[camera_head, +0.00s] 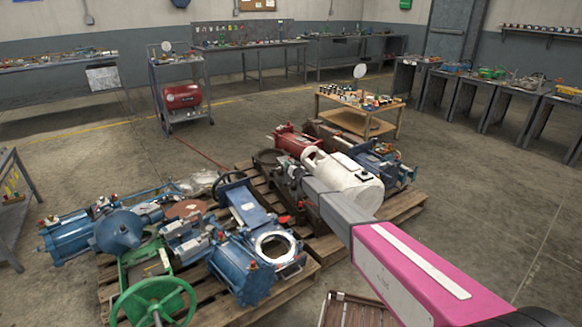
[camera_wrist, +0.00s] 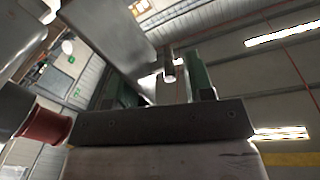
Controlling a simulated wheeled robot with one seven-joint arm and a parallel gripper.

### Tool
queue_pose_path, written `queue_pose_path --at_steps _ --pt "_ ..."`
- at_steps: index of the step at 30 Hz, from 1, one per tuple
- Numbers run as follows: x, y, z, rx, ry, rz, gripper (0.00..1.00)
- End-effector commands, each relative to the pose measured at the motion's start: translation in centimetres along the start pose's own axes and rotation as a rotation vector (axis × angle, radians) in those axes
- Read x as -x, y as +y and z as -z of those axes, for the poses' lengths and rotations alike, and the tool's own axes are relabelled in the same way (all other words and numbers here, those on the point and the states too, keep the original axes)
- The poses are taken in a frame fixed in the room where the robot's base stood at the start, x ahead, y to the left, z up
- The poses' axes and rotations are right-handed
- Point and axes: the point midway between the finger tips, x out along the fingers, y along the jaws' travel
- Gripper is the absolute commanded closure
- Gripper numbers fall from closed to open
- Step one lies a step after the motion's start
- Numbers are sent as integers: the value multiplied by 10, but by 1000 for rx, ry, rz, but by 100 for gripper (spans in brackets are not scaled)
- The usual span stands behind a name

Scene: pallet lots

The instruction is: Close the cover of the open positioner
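A small grey cylindrical part (camera_wrist: 168,66) and a large grey flat surface (camera_wrist: 115,30) show beyond the fingers. I cannot tell whether these belong to the positioner. No open positioner cover can be picked out for certain; part of the right pallet is hidden behind my arm.
Wooden pallets (camera_head: 225,312) carry blue actuators (camera_head: 240,270), a green handwheel (camera_head: 152,302) and a red cylinder (camera_head: 297,142). A red part (camera_wrist: 45,122) is close at left in the wrist view. A wooden table (camera_head: 358,108) stands behind. Floor at right is clear.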

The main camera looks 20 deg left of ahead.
Motion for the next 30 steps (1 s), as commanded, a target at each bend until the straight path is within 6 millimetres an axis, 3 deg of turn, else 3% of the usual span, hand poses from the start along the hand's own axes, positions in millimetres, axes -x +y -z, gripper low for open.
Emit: queue_pose_path --at_steps 8,24,30 --pt "10 0 0 1 -1 -1 52" --pt "99 -1 0 0 0 0 52" --pt "109 -1 0 0 0 1 52"
